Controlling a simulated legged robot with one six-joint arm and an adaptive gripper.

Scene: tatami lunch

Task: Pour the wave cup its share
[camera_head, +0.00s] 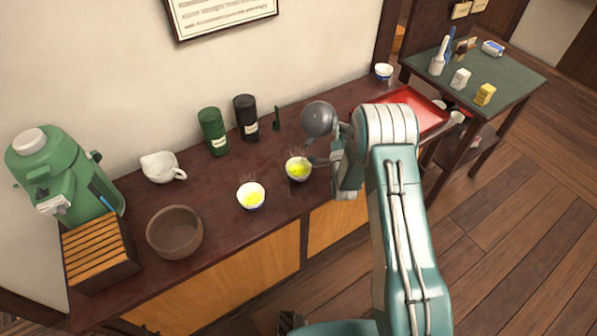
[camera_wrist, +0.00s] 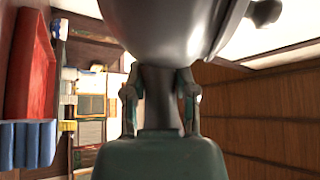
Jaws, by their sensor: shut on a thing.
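My gripper (camera_head: 338,158) is shut on the handle of a dark grey round teapot (camera_head: 319,118). In the wrist view the teapot (camera_wrist: 175,25) fills the top and its handle stands between my two fingers (camera_wrist: 160,100). The teapot is held tilted above the counter, just above and behind a small white cup (camera_head: 289,172) with yellow-green liquid. A second white cup (camera_head: 242,202) with a blue-marked side and yellow-green liquid stands to its left. A third blue-and-white cup (camera_head: 383,72) stands at the far right. I cannot make out a wave pattern or a stream.
A wooden counter (camera_head: 215,265) holds a brown bowl (camera_head: 174,235), a white spouted jug (camera_head: 160,167), two dark canisters (camera_head: 213,135), a green dispenser (camera_head: 65,172) and a slatted box (camera_head: 98,252). A red tray (camera_head: 425,108) lies right of my arm, near a side table (camera_head: 512,75).

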